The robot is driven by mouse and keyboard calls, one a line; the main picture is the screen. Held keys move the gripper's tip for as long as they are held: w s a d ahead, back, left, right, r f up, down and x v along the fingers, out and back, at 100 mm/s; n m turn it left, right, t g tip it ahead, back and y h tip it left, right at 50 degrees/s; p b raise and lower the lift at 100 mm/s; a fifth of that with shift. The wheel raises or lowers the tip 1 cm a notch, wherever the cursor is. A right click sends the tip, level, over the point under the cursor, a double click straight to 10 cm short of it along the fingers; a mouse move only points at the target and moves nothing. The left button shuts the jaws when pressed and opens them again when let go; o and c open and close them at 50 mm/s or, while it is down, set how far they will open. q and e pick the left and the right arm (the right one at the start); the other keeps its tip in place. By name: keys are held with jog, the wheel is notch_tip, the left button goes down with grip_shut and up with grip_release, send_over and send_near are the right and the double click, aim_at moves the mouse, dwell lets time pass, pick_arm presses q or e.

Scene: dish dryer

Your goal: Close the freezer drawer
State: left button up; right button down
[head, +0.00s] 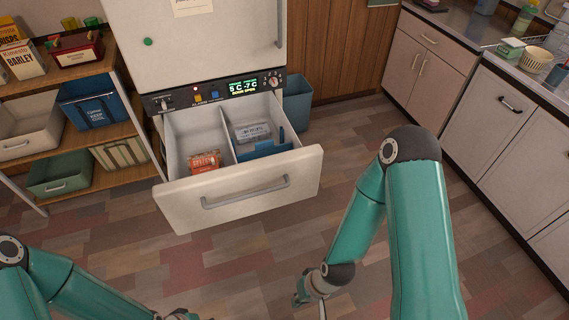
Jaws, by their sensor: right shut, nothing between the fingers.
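The freezer drawer (180,205) is pulled out below the white freezer door (200,50). Its front panel carries a grey bar handle (245,193). Inside, a divider separates an orange-red package (204,161) on the left from a pale labelled pack (252,132) and a blue item (264,149) on the right. My right gripper (312,290) is low at the bottom centre, in front of and apart from the drawer; it is shut and empty, its tip partly cut off. My left arm comes in at the lower left, and its gripper is out of the picture.
The control panel (215,93) with a lit display is above the drawer. A shelf (125,132) with boxes and bins stands close on the left. A teal bin (297,103) is behind on the right. Cabinets (509,125) line the right side. The floor before the drawer is clear.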

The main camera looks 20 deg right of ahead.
pick_arm(q)
jog(key=shift+w+a, duration=0.1)
jog(key=shift+w, duration=0.2)
pick_arm(e)
jog(key=shift+w+a, duration=0.15)
jog(key=shift+w, duration=0.25)
pick_arm(q)
jog(key=o, duration=1.1)
notch_tip(320, 180, down, 3)
jog(key=b, duration=0.3)
jog(key=shift+a+f, duration=0.1)
notch_tip(320, 180, down, 4)
jog(key=b, duration=0.4)
pick_arm(e)
jog(key=m+t+h+b, duration=0.4)
jog(key=m+t+b, duration=0.2)
jog(key=m+t, duration=1.05)
send_near(282, 165)
pick_arm(q)
notch_tip(282, 165, down, 4)
jog(key=shift+s+f+p, duration=0.1)
jog(key=shift+p, duration=0.75)
pick_arm(e)
jog(key=shift+n+t, duration=0.35)
jog(key=shift+t, duration=0.1)
jog(key=w, duration=0.7)
jog(key=shift+w+f, duration=0.15)
jog(key=shift+f, duration=0.15)
